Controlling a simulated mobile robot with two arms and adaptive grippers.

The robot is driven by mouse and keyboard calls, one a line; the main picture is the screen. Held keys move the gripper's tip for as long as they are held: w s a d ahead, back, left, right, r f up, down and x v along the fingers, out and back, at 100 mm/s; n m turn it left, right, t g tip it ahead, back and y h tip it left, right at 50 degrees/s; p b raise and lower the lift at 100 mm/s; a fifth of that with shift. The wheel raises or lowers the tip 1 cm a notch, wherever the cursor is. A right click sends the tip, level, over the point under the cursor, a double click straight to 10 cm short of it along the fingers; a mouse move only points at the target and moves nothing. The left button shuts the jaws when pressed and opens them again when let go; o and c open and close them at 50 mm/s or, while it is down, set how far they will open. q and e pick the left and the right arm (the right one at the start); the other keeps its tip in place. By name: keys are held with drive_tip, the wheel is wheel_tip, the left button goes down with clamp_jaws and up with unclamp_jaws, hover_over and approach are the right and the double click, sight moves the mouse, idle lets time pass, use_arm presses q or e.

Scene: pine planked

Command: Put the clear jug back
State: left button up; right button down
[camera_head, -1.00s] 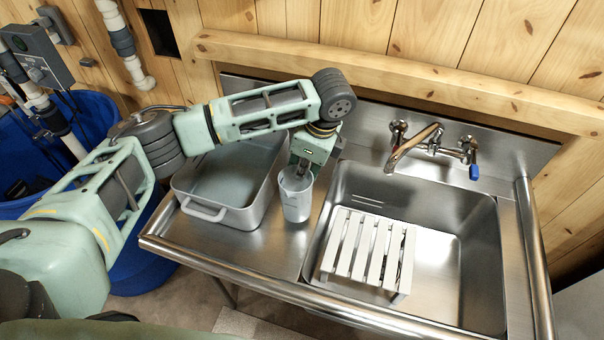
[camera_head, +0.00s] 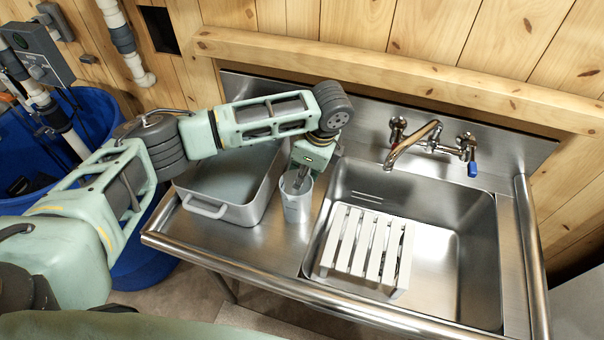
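The clear jug (camera_head: 297,206), a greyish see-through cup, stands upright on the steel drainboard (camera_head: 262,248), between a grey tub and the sink basin. My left gripper (camera_head: 299,183) reaches down from behind to the jug's rim, its dark fingers at the mouth. The jug's front wall and the tilted wrist hide part of the fingers, so I cannot tell whether they are closed on the wall. My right gripper is out of view.
The grey tub (camera_head: 222,211) is close on the jug's left. A white slatted rack (camera_head: 367,243) sits in the sink basin (camera_head: 465,255) on the right. The faucet (camera_head: 414,146) juts out behind the basin. A blue barrel (camera_head: 95,118) stands at the left.

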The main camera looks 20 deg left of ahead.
use_arm(q)
drive_tip(key=b+v, duration=0.3)
drive_tip(key=v, duration=0.9)
drive_tip(key=shift+r, duration=0.2)
drive_tip(key=shift+f, duration=0.1)
